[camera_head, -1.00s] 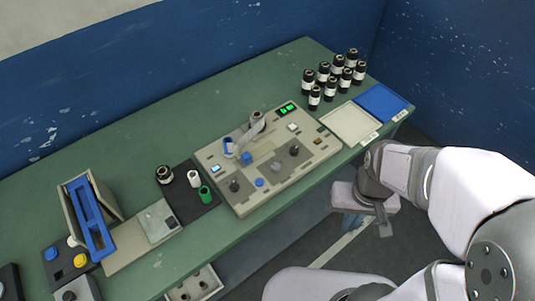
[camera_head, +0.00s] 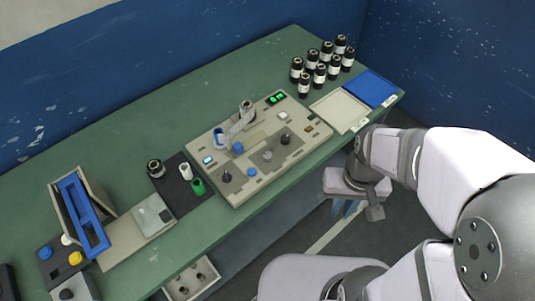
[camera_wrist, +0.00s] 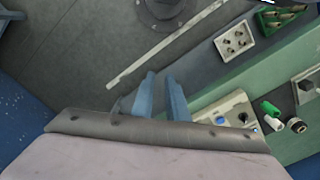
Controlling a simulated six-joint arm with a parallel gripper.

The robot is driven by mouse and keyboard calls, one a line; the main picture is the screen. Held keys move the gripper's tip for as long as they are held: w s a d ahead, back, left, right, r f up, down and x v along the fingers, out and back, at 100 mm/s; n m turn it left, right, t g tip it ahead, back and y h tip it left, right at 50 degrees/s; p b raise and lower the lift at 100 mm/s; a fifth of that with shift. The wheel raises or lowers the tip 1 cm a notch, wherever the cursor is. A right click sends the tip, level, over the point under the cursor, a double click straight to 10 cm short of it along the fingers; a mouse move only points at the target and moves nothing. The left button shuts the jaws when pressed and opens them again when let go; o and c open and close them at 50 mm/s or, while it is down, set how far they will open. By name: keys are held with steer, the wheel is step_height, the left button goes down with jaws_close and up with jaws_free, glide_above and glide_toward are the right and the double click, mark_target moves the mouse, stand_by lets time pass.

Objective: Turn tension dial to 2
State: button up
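The beige flow wrapper (camera_head: 240,191) lies on the green bench in the head view. It has two black knobs, one at its near left (camera_head: 226,176) and one at its right (camera_head: 285,139). Which is the tension dial, and its setting, cannot be read. A corner of the wrapper (camera_wrist: 207,117) shows in the wrist view, with a dark knob (camera_wrist: 242,117). My gripper (camera_head: 343,212) hangs off the bench's front edge, right of the wrapper and apart from it. Its blue fingers (camera_wrist: 163,76) stand apart with nothing between them.
Several black rolls (camera_head: 304,86) stand at the back right, beside a white tray (camera_head: 340,110) and a blue tray (camera_head: 372,88). A dark mat with small rolls (camera_head: 198,187) lies left of the wrapper. Open floor lies below my gripper.

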steer(key=o, duration=0.5)
steer(key=shift+w, duration=0.25)
steer(key=shift+o, duration=0.9)
steer(key=w+a+n+b, duration=0.2)
steer(key=w+a+n, duration=0.1)
steer(key=w+n, duration=0.3)
steer(key=shift+w+a+f, duration=0.25)
steer(key=shift+w+f, duration=0.05)
steer(key=shift+w, duration=0.8)
steer(key=n+b, duration=0.4)
steer(key=n, duration=1.3)
glide_above(267, 155)
step_height(267, 155, down, 6)
steer(key=shift+w+f, duration=0.1)
steer(key=shift+f, duration=0.1)
steer(key=shift+m, duration=0.3)
steer(key=shift+f+p, duration=1.1)
steer(key=shift+f, duration=2.55)
steer(key=c, duration=1.1)
